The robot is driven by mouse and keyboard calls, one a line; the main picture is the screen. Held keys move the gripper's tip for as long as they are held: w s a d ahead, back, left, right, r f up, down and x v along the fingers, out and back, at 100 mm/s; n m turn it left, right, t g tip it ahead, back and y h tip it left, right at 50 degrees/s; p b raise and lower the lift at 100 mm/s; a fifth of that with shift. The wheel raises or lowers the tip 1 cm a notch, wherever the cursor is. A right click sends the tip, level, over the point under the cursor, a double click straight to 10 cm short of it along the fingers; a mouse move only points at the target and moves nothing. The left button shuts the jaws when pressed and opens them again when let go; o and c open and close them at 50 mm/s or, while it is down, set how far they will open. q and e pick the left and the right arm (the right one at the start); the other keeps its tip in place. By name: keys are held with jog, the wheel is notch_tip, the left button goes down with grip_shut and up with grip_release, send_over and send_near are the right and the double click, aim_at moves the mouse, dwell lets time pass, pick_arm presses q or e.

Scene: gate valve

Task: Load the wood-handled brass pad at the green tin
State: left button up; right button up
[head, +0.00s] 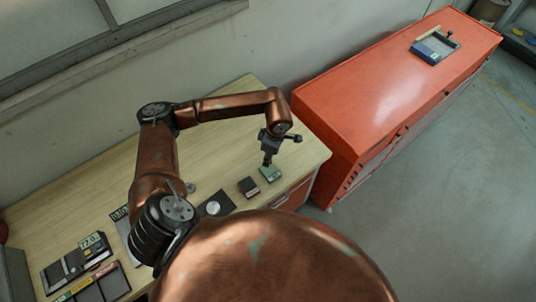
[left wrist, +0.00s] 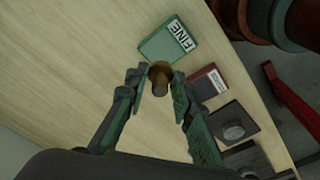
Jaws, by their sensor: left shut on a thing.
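The green tin (head: 271,174) stands near the right end of the wooden bench; in the left wrist view it is the green square (left wrist: 165,40) with a white FINE label. My left gripper (head: 268,158) comes down over the tin. In the left wrist view its fingers (left wrist: 159,92) are shut on the round brown wood handle (left wrist: 160,80) of the pad, close beside the tin's near edge. The brass part is mostly hidden beneath the handle. I cannot tell whether the pad touches the tin. My right gripper is not in view.
A dark red tin (head: 248,187) stands left of the green one, then a dark block with a round grey disc (head: 213,208). Trays and a panel marked 72.0 (head: 92,241) lie at lower left. A red cabinet (head: 380,85) stands right, with a small tray on top.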

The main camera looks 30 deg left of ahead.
pick_arm(q)
jog(key=b, duration=0.2)
send_over(267, 169)
jog(key=shift+w+d+f, duration=0.1)
jog(key=shift+d+f, duration=0.05)
jog(key=shift+f, duration=1.05)
jog(key=shift+d+f, duration=0.15)
jog(key=shift+f, duration=1.5)
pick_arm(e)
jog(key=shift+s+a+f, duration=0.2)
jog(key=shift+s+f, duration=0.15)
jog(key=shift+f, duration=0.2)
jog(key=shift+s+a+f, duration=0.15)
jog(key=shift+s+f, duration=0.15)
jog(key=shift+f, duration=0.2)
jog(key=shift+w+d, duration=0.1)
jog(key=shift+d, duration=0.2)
pick_arm(q)
jog(key=shift+f, duration=0.25)
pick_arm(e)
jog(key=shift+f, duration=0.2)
pick_arm(q)
jog(key=shift+f+b, duration=0.25)
jog(key=shift+b, duration=0.15)
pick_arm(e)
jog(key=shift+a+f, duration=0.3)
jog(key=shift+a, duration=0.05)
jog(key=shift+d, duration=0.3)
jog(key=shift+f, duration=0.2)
